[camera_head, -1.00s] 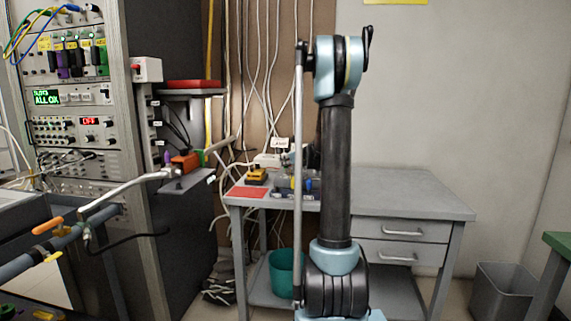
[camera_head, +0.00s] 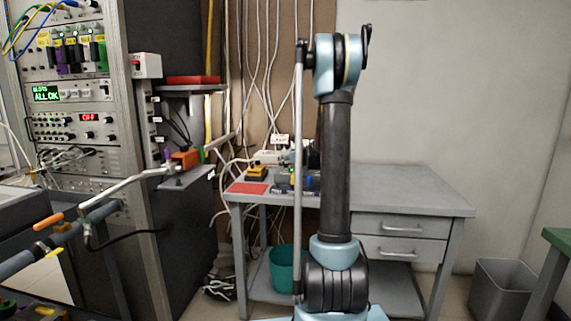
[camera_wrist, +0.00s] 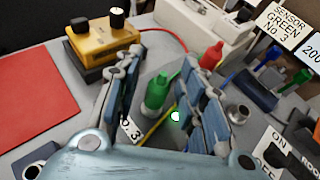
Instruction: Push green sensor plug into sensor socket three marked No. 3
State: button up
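A green plug (camera_wrist: 157,92) stands between the fingers of my gripper (camera_wrist: 160,105) in the wrist view, its lower end close to a lit green lamp (camera_wrist: 175,116). The fingers are spread, with a gap to the plug on both sides. A label ending in "O. 3" (camera_wrist: 130,130) lies below left of the plug, partly covered by my left finger. Whether the plug sits in a socket is hidden. A sign reading "SENSOR GREEN NO. 3" (camera_wrist: 283,27) is at the upper right. In the head view my gripper is mostly hidden behind my arm, over the grey table (camera_head: 410,190).
A red plug (camera_wrist: 210,57) stands just behind the right finger. A yellow box with black knobs (camera_wrist: 102,40), a red mat (camera_wrist: 35,95) and a pale power strip (camera_wrist: 205,25) are nearby. A metal round socket (camera_wrist: 238,112) and an ON/OFF label (camera_wrist: 275,150) lie right.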

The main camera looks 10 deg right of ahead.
jog(key=shift+s, duration=0.1)
jog(key=v, duration=1.1)
jog(key=shift+s+d, duration=0.2)
jog(key=shift+s, duration=0.05)
jog(key=shift+r, duration=0.1)
jog(key=s+a+f+n+g, duration=0.2)
jog(key=s+a+n, duration=0.1)
jog(key=s+n, duration=0.3)
jog(key=s+a+f+n+g+h, duration=0.1)
jog(key=s+a+n+g, duration=0.2)
jog(key=s, duration=0.6)
jog(key=s+a+f+n, duration=0.2)
jog(key=s+a+n, duration=0.1)
jog(key=s+n, duration=0.35)
jog(key=s+d+f+n+g+h, duration=0.1)
jog(key=s+f+n, duration=0.3)
jog(key=s, duration=0.4)
jog(key=s+d+f+n+g+h, duration=0.1)
jog(key=s+f+n+g+h, duration=0.1)
jog(key=s+n, duration=0.4)
jog(key=s+d+f+n+g+h, duration=0.1)
jog(key=s+f+n, duration=0.4)
jog(key=s, duration=0.6)
jog(key=shift+s+d+f+g+h, duration=0.2)
jog(key=shift+d+f+g+h, duration=0.2)
jog(key=shift+d+h, duration=0.1)
jog(key=shift+n, duration=0.25)
